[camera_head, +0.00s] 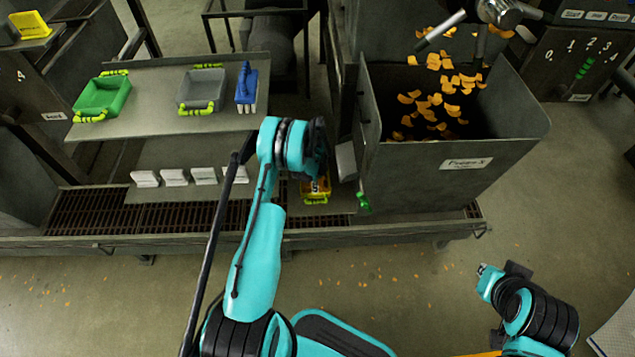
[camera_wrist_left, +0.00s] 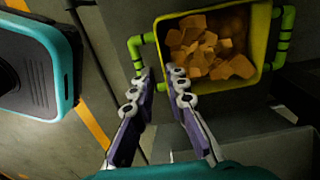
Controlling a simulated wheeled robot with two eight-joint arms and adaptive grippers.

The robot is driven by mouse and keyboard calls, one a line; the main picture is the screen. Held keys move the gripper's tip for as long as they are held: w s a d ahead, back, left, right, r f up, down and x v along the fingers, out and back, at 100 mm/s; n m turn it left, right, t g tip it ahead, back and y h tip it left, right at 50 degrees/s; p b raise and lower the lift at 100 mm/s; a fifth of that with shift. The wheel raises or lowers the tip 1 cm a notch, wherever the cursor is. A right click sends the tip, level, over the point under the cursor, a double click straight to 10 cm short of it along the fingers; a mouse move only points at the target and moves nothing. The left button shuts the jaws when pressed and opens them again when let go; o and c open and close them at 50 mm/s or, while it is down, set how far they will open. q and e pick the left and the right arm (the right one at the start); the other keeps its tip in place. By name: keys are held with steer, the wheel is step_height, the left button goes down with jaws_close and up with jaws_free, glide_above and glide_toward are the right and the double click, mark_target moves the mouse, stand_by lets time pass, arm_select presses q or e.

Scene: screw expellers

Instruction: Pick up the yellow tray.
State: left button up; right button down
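The yellow tray (camera_head: 318,197) sits low in front of the machine in the head view, partly hidden by my left arm. The left wrist view shows the yellow tray (camera_wrist_left: 265,42) from close up, with orange chips (camera_wrist_left: 212,45) inside and green handles on its left and right sides.
A machine bin (camera_head: 455,165) with orange chips stands right of the tray. Another yellow tray (camera_head: 31,24) is at upper left. Open floor lies in front.

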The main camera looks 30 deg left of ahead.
arm_select(q)
steer(key=f+b, duration=0.1)
steer(key=f, duration=0.1)
steer(key=f+b, duration=0.1)
steer(key=f, duration=0.1)
steer(key=f+b, duration=0.1)
steer(key=f, duration=0.1)
steer(key=shift+w+f, duration=0.15)
steer(key=shift+w, duration=0.1)
jaws_close()
steer(key=shift+r, duration=0.25)
